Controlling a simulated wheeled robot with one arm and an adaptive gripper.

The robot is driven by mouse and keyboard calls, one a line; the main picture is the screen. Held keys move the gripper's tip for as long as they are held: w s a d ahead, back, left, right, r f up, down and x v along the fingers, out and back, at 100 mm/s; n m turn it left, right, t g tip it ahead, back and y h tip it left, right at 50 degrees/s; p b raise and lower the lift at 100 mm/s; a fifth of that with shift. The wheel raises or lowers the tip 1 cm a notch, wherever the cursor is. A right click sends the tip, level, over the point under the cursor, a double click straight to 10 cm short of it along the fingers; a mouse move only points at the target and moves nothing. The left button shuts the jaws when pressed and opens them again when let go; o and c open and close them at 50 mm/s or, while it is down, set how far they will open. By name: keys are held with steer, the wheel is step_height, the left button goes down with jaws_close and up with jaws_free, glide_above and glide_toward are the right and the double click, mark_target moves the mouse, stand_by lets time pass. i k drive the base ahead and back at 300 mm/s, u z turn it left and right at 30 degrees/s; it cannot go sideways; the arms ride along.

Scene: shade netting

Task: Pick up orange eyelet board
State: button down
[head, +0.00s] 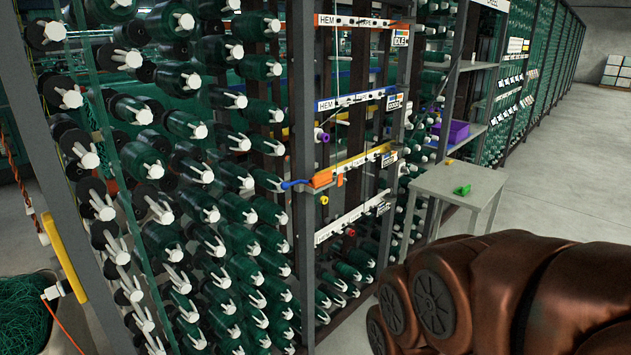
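Several narrow eyelet boards with small dark fittings along them span the dark rack frame in the middle of the head view. My gripper is not in view; brown rounded arm links, mine, fill the lower right.
A grey table (460,180) with a small green piece (462,190) stands right of the rack. A purple bin (457,131) is on a shelf behind it. Dense green spools (160,150) fill the left. Bare floor (560,160) lies at right.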

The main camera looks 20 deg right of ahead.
mark_target(321, 179)
steer(key=u, duration=0.5)
steer(key=k, duration=1.25)
steer(key=z, duration=0.35)
steer(key=i, duration=1.9)
steer(key=u, duration=0.95)
